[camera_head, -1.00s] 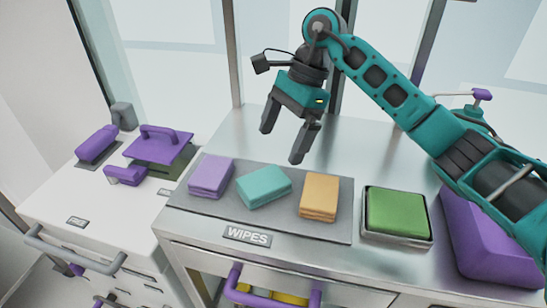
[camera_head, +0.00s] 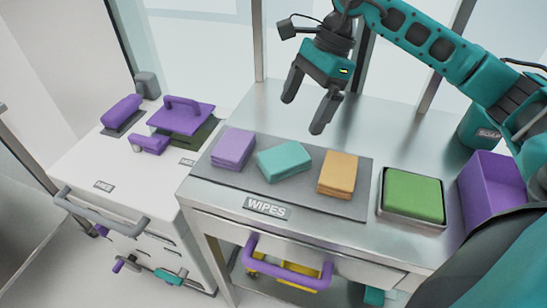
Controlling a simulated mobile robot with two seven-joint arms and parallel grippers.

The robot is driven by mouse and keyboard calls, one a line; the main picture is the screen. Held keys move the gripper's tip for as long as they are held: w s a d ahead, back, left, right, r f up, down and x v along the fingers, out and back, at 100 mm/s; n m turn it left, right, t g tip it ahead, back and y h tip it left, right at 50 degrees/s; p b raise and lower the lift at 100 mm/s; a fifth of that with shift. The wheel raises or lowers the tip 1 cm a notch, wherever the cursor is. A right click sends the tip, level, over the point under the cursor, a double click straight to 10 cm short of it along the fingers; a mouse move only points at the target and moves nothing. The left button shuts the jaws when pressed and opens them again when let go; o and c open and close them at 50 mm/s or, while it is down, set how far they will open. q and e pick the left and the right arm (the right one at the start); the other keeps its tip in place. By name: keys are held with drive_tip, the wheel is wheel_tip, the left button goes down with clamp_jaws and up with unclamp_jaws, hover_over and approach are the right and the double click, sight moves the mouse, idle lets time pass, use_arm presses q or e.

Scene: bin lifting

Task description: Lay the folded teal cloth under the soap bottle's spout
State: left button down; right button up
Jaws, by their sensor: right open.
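The folded teal cloth (camera_head: 284,160) lies on the grey mat (camera_head: 360,205), between a folded purple cloth (camera_head: 233,149) and a folded orange cloth (camera_head: 338,174). My right gripper (camera_head: 303,114) is open and empty above the counter, behind and above the cloths, fingers pointing down. The soap bottle (camera_head: 482,129), teal with a partly readable SOAP label, stands at the back right. My right arm hides its upper part, so its spout does not show. My left gripper is not in view.
A green sponge in a metal tray (camera_head: 411,224) and a purple bin (camera_head: 490,187) stand to the right on the metal counter (camera_head: 410,135). A white cabinet with purple tools (camera_head: 182,116) stands left. A purple drawer handle (camera_head: 285,272) juts out in front.

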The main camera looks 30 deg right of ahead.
hover_over(284, 156)
drive_tip(key=d, duration=0.2)
wheel_tip(284, 156, down, 5)
drive_tip(key=shift+w+d, duration=0.1)
drive_tip(key=shift+w, duration=0.05)
drive_tip(key=x, duration=0.5)
drive_tip(key=shift+d+p, duration=0.1)
drive_tip(key=shift+p, duration=0.3)
drive_tip(key=shift+f, duration=0.3)
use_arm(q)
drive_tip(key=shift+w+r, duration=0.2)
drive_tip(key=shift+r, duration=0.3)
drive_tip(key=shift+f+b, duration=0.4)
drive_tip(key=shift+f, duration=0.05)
use_arm(e)
drive_tip(key=shift+f, duration=0.25)
drive_tip(key=c, duration=1.1)
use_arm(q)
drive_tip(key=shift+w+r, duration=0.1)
